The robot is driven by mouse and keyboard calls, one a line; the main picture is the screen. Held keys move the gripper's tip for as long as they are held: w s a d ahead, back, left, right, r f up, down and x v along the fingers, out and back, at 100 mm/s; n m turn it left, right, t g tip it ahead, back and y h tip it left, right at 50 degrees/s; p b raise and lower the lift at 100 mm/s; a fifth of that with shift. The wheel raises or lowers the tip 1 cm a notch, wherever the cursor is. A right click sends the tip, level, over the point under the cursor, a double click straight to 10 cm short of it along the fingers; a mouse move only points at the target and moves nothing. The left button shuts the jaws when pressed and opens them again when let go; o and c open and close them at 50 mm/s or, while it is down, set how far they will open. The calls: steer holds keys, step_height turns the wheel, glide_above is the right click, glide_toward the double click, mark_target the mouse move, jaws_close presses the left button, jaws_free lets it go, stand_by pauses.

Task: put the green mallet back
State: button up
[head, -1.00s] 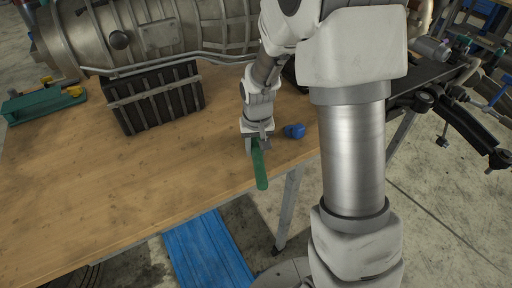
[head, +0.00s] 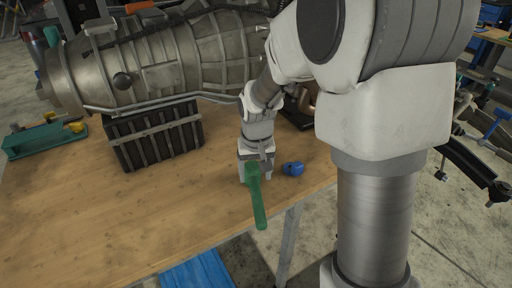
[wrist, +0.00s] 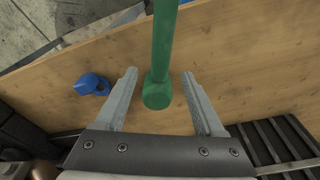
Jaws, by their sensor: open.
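The green mallet (head: 256,200) is near the front edge of the wooden table, its handle pointing toward the edge. My gripper (head: 254,178) is at the mallet's head end, partly hidden behind it in the head view. In the wrist view the mallet (wrist: 159,80) runs down from the top edge, and its rounded end lies between the two spread fingers of my gripper (wrist: 160,82). Gaps show on both sides, so the fingers do not touch it there. I cannot tell whether the mallet rests flat on the table.
A small blue object (head: 292,168) sits just right of my gripper. A large grey engine (head: 170,60) stands behind, over a dark ribbed block (head: 155,135). A green holder (head: 45,140) with yellow parts is at the far left. The table's (head: 130,215) left front is clear.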

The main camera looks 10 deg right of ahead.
mark_target(257, 193)
step_height(257, 193, up, 11)
steer(key=s, duration=0.1)
steer(key=shift+s+f+p, duration=0.15)
steer(key=shift+s+p, duration=0.1)
steer(key=shift+p, duration=0.05)
steer(key=s+d+r+t, duration=0.1)
steer(key=s+r+t, duration=0.1)
steer(key=s, duration=0.7)
steer(key=s+d+r+n+t, duration=0.1)
steer(key=s+r, duration=0.3)
steer(key=s, duration=0.5)
steer(key=shift+d+r+t, duration=0.3)
steer(key=shift+r+t, duration=0.05)
steer(key=shift+t, duration=0.15)
